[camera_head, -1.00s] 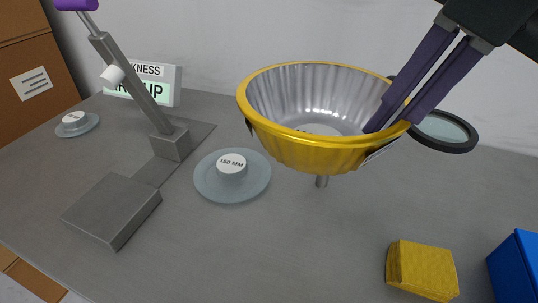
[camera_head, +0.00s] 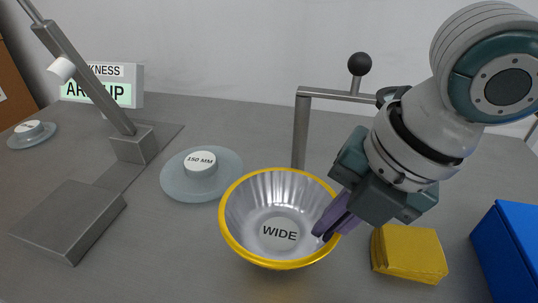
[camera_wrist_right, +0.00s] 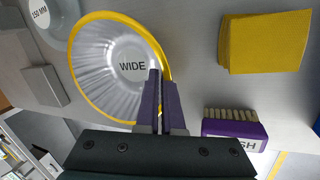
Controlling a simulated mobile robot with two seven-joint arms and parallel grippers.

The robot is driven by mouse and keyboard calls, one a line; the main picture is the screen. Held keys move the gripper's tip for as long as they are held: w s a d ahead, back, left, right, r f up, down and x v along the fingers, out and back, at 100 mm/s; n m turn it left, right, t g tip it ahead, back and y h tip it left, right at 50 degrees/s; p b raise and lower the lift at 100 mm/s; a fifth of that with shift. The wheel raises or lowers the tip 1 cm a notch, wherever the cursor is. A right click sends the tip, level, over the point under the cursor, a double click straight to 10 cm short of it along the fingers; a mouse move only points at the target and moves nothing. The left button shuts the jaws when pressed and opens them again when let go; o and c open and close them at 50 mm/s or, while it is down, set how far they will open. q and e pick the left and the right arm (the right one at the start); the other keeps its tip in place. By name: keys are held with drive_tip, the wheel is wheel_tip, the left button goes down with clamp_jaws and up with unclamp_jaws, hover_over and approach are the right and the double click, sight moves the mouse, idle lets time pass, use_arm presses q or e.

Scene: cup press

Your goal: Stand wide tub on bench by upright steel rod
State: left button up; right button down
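The wide tub (camera_head: 279,235), a ribbed silver bowl with a yellow rim and a "WIDE" label inside, is upright at the middle of the bench (camera_head: 160,270). It also shows in the right wrist view (camera_wrist_right: 105,75). The upright steel rod (camera_head: 301,130) stands just behind it, with a side arm and black ball at its top; its foot is hidden by the tub. My right gripper (camera_head: 332,222) has its purple fingers closed on the tub's right rim, also in the wrist view (camera_wrist_right: 160,95). Whether the tub touches the bench is unclear. My left gripper is out of view.
A glass disc labelled "150 MM" (camera_head: 202,185) lies left of the tub. A grey lever press (camera_head: 132,145) is further left. A yellow stack (camera_head: 409,252) and blue box (camera_head: 510,250) are at right. A purple brush (camera_wrist_right: 235,128) shows in the wrist view.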

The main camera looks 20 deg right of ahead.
drive_tip(key=shift+f, duration=1.25)
drive_tip(key=shift+f, duration=0.1)
drive_tip(key=c, duration=1.1)
unclamp_jaws()
drive_tip(key=shift+o, duration=0.2)
drive_tip(key=p+v, duration=0.2)
drive_tip(key=v, duration=1)
drive_tip(key=shift+p, duration=0.3)
